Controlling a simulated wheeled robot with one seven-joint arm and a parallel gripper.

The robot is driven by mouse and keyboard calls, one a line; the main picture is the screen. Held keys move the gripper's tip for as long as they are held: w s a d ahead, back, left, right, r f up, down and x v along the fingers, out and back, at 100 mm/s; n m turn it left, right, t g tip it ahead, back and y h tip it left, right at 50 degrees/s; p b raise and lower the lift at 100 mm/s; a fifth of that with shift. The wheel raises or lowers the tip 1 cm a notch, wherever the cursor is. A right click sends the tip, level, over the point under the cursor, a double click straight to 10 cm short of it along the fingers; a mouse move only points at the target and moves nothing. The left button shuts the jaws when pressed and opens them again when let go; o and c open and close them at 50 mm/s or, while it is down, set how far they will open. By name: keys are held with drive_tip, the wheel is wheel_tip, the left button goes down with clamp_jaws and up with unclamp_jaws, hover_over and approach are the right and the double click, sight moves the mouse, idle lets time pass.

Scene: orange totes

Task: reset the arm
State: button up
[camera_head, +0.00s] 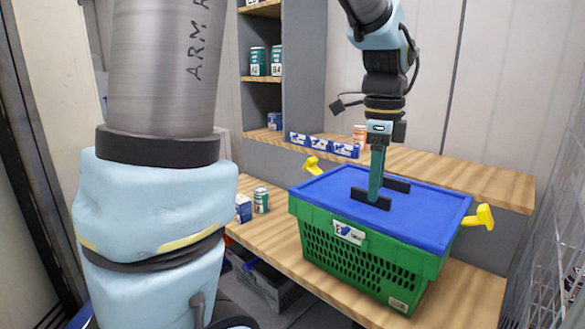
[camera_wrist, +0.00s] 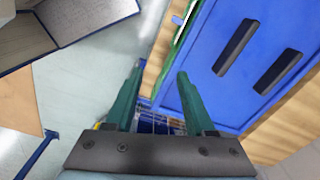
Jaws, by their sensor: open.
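My gripper (camera_head: 375,198) hangs from my arm with its green fingers pointing down. In the head view it overlaps the blue lid (camera_head: 425,210) between two black bars. In the wrist view, my gripper (camera_wrist: 160,72) has its two fingers apart with nothing between them. There the blue lid (camera_wrist: 205,65) lies to the right of the fingers, so my gripper looks apart from the bars. The lid sits on a green basket (camera_head: 400,265) with yellow handles. The gap between fingertips and lid is hard to judge.
The basket stands on a wooden bench (camera_head: 285,240), with a small can (camera_head: 261,200) and a blue-white box (camera_head: 243,208) to its left. Blue-white boxes (camera_head: 345,149) and an orange can (camera_head: 359,135) stand behind. A grey crate (camera_head: 270,283) is below. A wire rack (camera_head: 560,240) is at right.

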drive_tip(key=a+f+n, duration=0.6)
drive_tip(key=a+n, duration=0.5)
drive_tip(key=s+a+f+n+t, duration=0.1)
drive_tip(key=a+f+n, duration=0.5)
drive_tip(key=a+n, duration=0.5)
drive_tip(key=shift+a+f, duration=0.2)
drive_tip(key=shift+f, duration=0.15)
